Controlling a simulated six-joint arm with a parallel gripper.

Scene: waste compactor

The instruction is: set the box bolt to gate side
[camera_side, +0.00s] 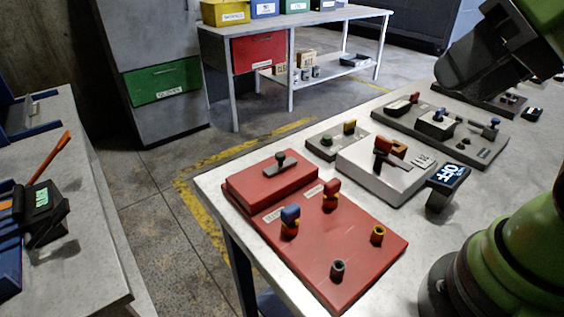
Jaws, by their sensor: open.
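A raised red box (245,188) stands at the back of a red panel on the white table. A dark sliding bolt with an upright black knob (281,160) lies on its top, and the knob is near the bolt's far right end. I cannot read a gate-side mark, and I cannot tell for sure that this is the box bolt. Parts of my arm show at the upper right and lower right, but my gripper's fingers are outside the view. Nothing of mine touches the bolt.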

